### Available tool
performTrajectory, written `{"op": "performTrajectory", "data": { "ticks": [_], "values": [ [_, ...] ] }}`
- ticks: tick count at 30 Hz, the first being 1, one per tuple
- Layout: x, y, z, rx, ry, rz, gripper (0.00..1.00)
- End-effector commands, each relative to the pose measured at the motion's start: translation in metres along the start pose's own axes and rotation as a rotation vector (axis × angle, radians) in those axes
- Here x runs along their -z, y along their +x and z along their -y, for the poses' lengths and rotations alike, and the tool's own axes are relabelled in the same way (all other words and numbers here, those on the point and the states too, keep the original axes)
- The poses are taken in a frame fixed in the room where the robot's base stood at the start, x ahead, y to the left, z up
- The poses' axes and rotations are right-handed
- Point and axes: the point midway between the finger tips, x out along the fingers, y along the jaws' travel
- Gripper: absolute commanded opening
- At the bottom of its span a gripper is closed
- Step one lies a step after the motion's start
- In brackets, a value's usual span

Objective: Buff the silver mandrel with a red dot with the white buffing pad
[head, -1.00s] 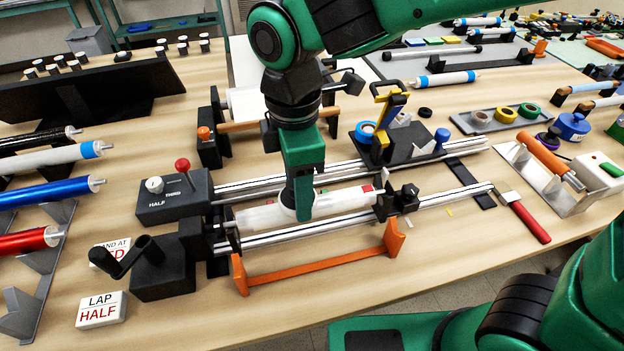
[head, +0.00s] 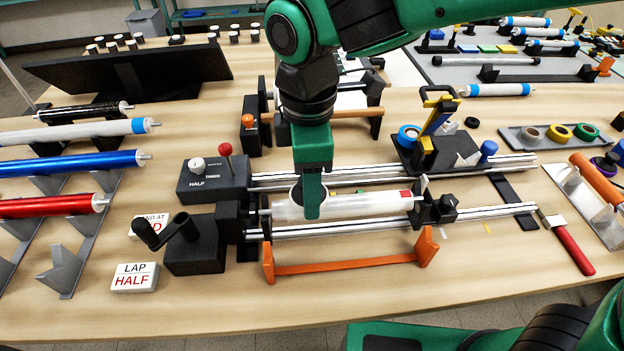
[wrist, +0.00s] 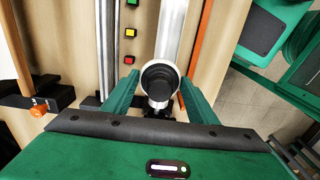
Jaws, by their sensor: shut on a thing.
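The silver mandrel (head: 355,206) lies level in the lathe-like stand, above its rails. A red patch (head: 405,194) shows near its right end. My gripper (head: 312,208) points down over the left part of the mandrel. In the wrist view, my gripper (wrist: 158,88) is shut on the dark round knob of the white buffing pad (wrist: 160,66), whose pale rim shows around the knob. The pad sits over the mandrel (wrist: 172,30); the contact face underneath is hidden. In the head view, the fingers hide part of the pad and mandrel.
A crank (head: 160,232) and a control box (head: 213,180) with a red-knobbed lever stand left of the mandrel. An orange bar (head: 345,266) runs in front. A tailstock (head: 436,208) stands at the right end. A white sign (head: 135,277) reads "LAP HALF".

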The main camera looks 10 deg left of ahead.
Motion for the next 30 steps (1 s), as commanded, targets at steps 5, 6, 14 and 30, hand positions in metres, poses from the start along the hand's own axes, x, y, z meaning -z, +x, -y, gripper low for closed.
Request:
{"op": "performTrajectory", "data": {
  "ticks": [5, 6, 14, 30],
  "values": [
    [-0.015, 0.001, 0.000, -0.001, 0.003, 0.000, 0.28],
    [-0.019, 0.001, 0.000, -0.001, 0.003, 0.000, 0.28],
    [-0.038, 0.003, 0.000, -0.001, 0.002, 0.000, 0.28],
    [-0.072, 0.003, 0.000, 0.000, 0.004, 0.001, 0.28]
  ]
}}
